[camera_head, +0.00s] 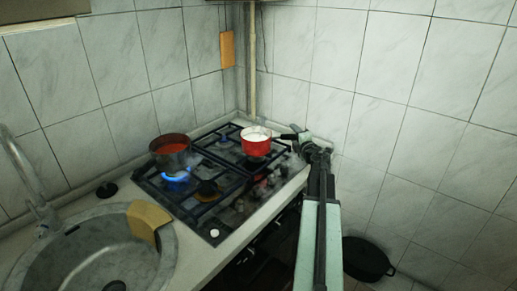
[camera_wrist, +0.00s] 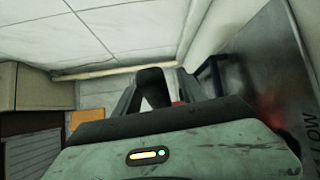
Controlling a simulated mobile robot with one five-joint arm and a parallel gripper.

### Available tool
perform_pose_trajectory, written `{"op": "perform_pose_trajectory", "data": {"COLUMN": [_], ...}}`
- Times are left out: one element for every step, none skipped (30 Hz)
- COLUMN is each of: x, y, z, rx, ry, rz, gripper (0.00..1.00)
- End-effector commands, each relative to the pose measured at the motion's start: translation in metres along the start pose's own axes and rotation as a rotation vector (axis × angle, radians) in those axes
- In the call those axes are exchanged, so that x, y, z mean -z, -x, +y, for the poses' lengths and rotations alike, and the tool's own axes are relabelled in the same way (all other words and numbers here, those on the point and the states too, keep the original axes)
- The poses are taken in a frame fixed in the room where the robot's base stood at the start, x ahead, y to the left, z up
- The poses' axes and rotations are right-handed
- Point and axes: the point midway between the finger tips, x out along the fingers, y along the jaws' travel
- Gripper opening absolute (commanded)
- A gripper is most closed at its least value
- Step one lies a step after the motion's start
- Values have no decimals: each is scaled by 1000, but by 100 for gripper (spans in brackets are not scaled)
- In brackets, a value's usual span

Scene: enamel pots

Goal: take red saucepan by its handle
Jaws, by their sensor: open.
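The red saucepan (camera_head: 256,147) with white contents stands on the back right part of the gas stove. Its short black handle (camera_head: 288,137) points right, toward my gripper (camera_head: 300,140). In the wrist view, the gripper (camera_wrist: 155,95) is open. The dark handle end (camera_wrist: 151,80) shows between its two fingers, with a small bit of red beside it. I cannot tell whether either finger touches the handle. The gripper body hides most of the pan in that view.
A dark pot (camera_head: 171,157) with red contents stands over a lit blue flame on the left of the stove (camera_head: 206,213). Tiled walls close in behind and to the right. A sink (camera_head: 60,262) is at front left. A black pan (camera_head: 366,259) is low at right.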

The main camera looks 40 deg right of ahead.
Motion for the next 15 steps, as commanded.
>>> {"op": "perform_pose_trajectory", "data": {"x": [0,0,0,0,0,0,1,1,1,1,1,1,1,1,1], "y": [1,1,1,1,1,1,1,1,1,1,1,1,1,1,1], "z": [0,0,0,0,0,0,0,0,0,0,0,0,0,0,0], "rx": [0,0,0,0,0,0,0,0,0,0,0,0,0,0,0], "ry": [0,0,0,0,0,0,0,0,0,0,0,0,0,0,0], "rz": [0,0,0,0,0,0,0,0,1,1,1,1,1,1,1], "gripper": [48,48,48,40,32,20,12,4,0,0,0,0,0,0,0]}}
